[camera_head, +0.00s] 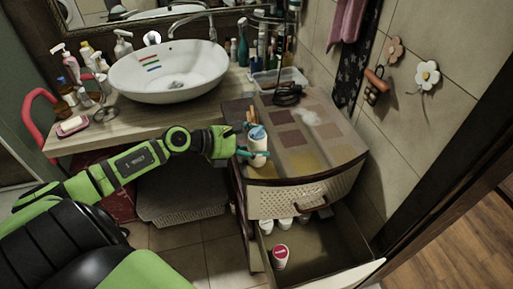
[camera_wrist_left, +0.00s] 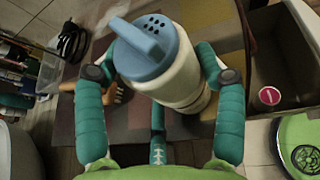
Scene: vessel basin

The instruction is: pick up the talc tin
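The talc tin (camera_head: 258,148) is a white cylinder with a blue cap, near the front left of the cabinet top. In the left wrist view the fingers of this gripper (camera_wrist_left: 160,85) appear to press against the tin's sides. Whether its base rests on the top or is just above it, I cannot tell. My right gripper is in neither view.
The cabinet (camera_head: 320,165) has an open drawer (camera_head: 335,245) below, holding several white containers, one with a red lid (camera_head: 280,256). A clear tray (camera_head: 279,78) and a black coiled cord (camera_head: 289,95) lie at the back. A white basin (camera_head: 168,72) stands left on the counter (camera_head: 135,125).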

